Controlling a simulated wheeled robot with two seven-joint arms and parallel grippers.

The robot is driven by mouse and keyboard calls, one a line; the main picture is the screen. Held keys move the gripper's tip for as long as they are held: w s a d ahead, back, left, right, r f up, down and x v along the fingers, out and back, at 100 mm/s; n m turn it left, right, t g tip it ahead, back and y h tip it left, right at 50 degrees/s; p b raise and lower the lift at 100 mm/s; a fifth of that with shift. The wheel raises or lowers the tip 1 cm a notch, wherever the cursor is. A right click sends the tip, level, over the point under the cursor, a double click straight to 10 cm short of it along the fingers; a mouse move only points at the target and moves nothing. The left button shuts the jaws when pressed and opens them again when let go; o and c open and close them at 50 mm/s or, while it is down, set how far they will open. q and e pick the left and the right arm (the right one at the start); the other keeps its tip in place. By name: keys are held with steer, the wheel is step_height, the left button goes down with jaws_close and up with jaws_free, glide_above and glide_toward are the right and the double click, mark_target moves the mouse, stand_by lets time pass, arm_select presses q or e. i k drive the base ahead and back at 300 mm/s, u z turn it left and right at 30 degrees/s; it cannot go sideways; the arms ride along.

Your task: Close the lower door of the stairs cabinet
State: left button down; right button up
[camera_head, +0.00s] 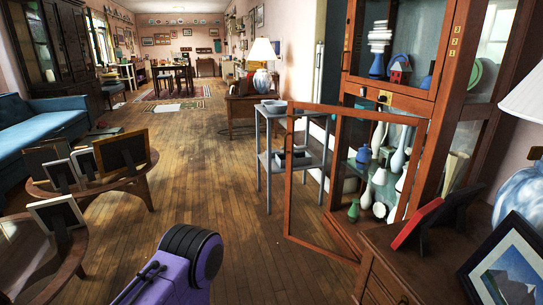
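The tall wooden cabinet (453,70) stands at the right, with glass panes and shelves of vases and ornaments. Its lower door (350,111), a wooden frame with a see-through pane, stands wide open and reaches out to the left over the floor. Vases on the lower shelves show through and beside the door. The upper door looks shut. A purple and black part of mine shows at the bottom of the view, left of the door and apart from it. Neither gripper is in view.
A grey side table (265,155) stands just behind the open door. A wooden chest (385,240) with a red frame (416,223) and a picture (508,275) is at the front right. Tables with picture frames are at left. The wooden floor (205,165) between is clear.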

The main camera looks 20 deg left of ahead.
mark_target(419, 143)
steer(key=u, duration=1.15)
steer(key=i, duration=1.8)
steer(key=z, duration=1.1)
